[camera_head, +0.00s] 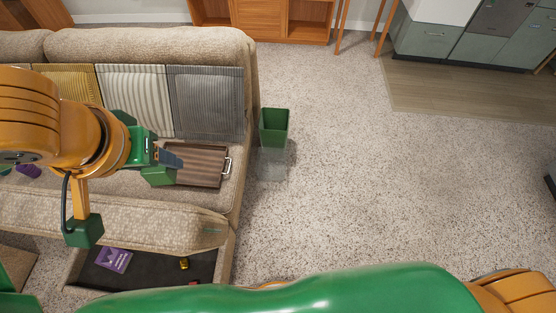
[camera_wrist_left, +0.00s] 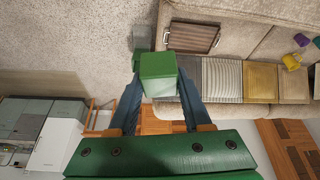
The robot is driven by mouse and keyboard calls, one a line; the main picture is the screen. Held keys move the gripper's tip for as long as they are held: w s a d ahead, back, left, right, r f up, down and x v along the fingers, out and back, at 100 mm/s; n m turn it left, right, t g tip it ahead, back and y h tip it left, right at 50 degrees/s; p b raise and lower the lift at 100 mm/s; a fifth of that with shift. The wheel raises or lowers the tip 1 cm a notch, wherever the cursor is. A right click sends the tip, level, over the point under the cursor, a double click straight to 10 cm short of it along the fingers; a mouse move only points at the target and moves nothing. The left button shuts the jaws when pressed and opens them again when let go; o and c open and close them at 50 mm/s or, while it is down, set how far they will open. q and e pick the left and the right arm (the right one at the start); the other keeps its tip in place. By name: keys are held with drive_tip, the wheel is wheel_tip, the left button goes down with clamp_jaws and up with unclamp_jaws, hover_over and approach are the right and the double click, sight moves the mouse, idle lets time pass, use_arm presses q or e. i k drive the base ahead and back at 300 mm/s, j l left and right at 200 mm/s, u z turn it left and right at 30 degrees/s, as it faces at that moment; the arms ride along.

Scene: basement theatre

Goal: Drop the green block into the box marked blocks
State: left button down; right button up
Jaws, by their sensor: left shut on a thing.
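My left gripper (camera_head: 168,166) is shut on the green block (camera_head: 158,176), held in the air above the sofa seat near the brown tray. In the left wrist view the green block (camera_wrist_left: 158,70) sits between the two blue-grey fingers. I cannot read any "blocks" marking. My right gripper is not in view.
A brown tray (camera_head: 197,164) with a metal handle lies on the beige sofa (camera_head: 160,45), by striped cushions (camera_head: 205,103). A green bin (camera_head: 275,127) and a see-through container (camera_head: 272,164) stand on the floor right of it. The speckled floor further right is clear.

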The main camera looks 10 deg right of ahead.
sight(269, 168)
drive_tip(key=i+l, duration=0.25)
drive_tip(key=i+l+u, duration=0.1)
drive_tip(key=i+l, duration=0.2)
drive_tip(key=l, duration=0.15)
drive_tip(key=i+l+u, duration=0.1)
drive_tip(key=i+l, duration=0.15)
drive_tip(key=l, duration=0.15)
drive_tip(key=i+l, duration=0.25)
drive_tip(key=i+l+u, duration=0.1)
drive_tip(key=i+l, duration=0.15)
drive_tip(key=l, duration=0.25)
drive_tip(key=i+l+u, duration=0.1)
drive_tip(key=i+l, duration=0.25)
drive_tip(key=i, duration=0.15)
